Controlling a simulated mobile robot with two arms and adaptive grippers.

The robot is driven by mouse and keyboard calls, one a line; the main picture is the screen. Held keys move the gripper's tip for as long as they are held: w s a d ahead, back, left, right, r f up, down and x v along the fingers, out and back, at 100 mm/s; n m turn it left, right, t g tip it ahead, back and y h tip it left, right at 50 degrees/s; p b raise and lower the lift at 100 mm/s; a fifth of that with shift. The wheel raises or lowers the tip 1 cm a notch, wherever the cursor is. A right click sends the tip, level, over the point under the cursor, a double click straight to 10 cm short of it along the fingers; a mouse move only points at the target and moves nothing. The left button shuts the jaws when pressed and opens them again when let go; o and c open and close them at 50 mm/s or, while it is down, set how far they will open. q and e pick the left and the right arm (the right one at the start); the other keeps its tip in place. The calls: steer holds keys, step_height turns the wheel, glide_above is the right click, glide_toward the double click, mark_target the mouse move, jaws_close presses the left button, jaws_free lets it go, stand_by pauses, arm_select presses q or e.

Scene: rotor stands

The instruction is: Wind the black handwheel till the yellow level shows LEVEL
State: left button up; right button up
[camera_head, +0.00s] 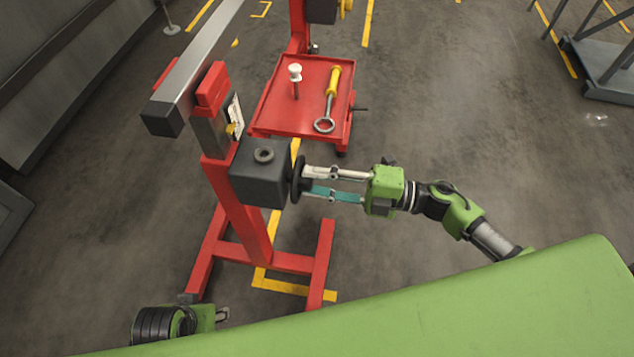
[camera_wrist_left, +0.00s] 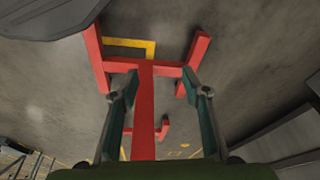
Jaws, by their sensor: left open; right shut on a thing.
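The black handwheel (camera_head: 297,180) sits on the right side of a dark grey gearbox (camera_head: 258,188) on the red stand (camera_head: 243,215). My right gripper (camera_head: 308,182) is shut on the handwheel, with one finger above and one below in the picture. A small yellow part (camera_head: 231,129) shows beside a white plate on the stand's post, perhaps the yellow level; its reading is too small to tell. My left gripper (camera_head: 222,314) is low at the bottom left, away from the wheel. In the left wrist view its fingers (camera_wrist_left: 160,90) are apart and empty, with the red stand's base beyond.
A grey beam (camera_head: 200,55) rests on the stand's top.

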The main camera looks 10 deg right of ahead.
arm_select(q)
steer(key=w+b+v, duration=0.1)
steer(key=b+v, duration=0.1)
steer(key=v, duration=0.6)
steer(key=w+d+r+t+b, duration=0.2)
steer(key=w+t, duration=0.1)
steer(key=w, duration=0.3)
steer(key=w+d+r+t+h+b, duration=0.1)
steer(key=w+d+r+t+b, duration=0.1)
steer(key=w+t, duration=0.2)
steer(key=shift+w+h, duration=0.3)
steer(key=shift+w, duration=1.05)
arm_select(e)
steer(key=shift+f+n, duration=0.1)
steer(key=shift+n, duration=5.4)
steer(key=o, duration=1.1)
steer(key=shift+d, duration=0.1)
